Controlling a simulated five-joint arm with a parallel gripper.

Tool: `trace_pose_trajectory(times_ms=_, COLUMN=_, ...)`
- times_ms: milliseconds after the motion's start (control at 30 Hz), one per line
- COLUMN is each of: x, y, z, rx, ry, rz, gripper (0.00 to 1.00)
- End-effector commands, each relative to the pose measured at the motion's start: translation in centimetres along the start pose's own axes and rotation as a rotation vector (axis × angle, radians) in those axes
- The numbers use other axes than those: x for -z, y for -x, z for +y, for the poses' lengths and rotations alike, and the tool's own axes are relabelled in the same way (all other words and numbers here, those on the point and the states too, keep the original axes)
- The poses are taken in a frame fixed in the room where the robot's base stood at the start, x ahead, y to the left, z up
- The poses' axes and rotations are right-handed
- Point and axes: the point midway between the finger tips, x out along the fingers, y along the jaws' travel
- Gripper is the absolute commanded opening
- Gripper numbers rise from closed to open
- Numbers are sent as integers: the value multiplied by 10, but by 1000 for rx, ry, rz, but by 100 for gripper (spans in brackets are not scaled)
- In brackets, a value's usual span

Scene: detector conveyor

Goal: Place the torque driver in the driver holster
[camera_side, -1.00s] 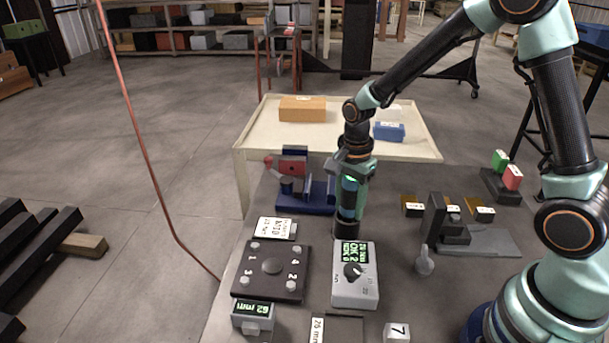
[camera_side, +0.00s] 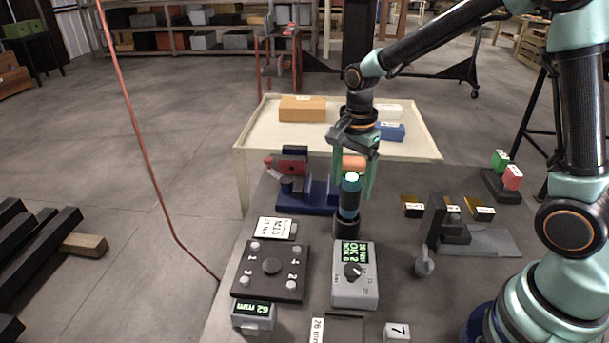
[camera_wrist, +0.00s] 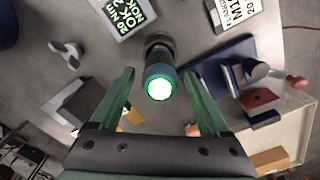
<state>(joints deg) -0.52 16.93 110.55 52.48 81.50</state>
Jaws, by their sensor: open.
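The torque driver (camera_side: 350,198) is a teal and black cylinder with a lit, pale green top end. It stands upright in the dark round driver holster (camera_side: 346,224), behind the grey display box. In the wrist view the driver (camera_wrist: 159,80) is seen from above, its glowing end facing the camera, with the holster (camera_wrist: 158,42) partly hidden behind it. My gripper (camera_side: 357,178) is open just above the driver. In the wrist view the green fingers of my gripper (camera_wrist: 160,92) are spread on both sides of the driver with gaps showing.
The grey display box (camera_side: 355,275) reads OK 2. A dark plate (camera_side: 270,271) with numbered bolts lies to its left. A blue vise-like fixture (camera_side: 306,194) stands behind left. A grey stand (camera_side: 437,220) is at the right. A cream table (camera_side: 262,132) holds boxes behind.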

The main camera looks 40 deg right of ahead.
Motion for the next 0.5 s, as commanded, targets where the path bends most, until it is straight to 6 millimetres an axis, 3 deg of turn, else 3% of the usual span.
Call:
trace_pose_trajectory(times_ms=200, x=0, y=41, z=-1, rx=4, ry=0, rz=1, gripper=80)
trace_pose_trajectory(times_ms=500, x=0, y=66, z=3, rx=19, ry=46, rz=3, gripper=80)
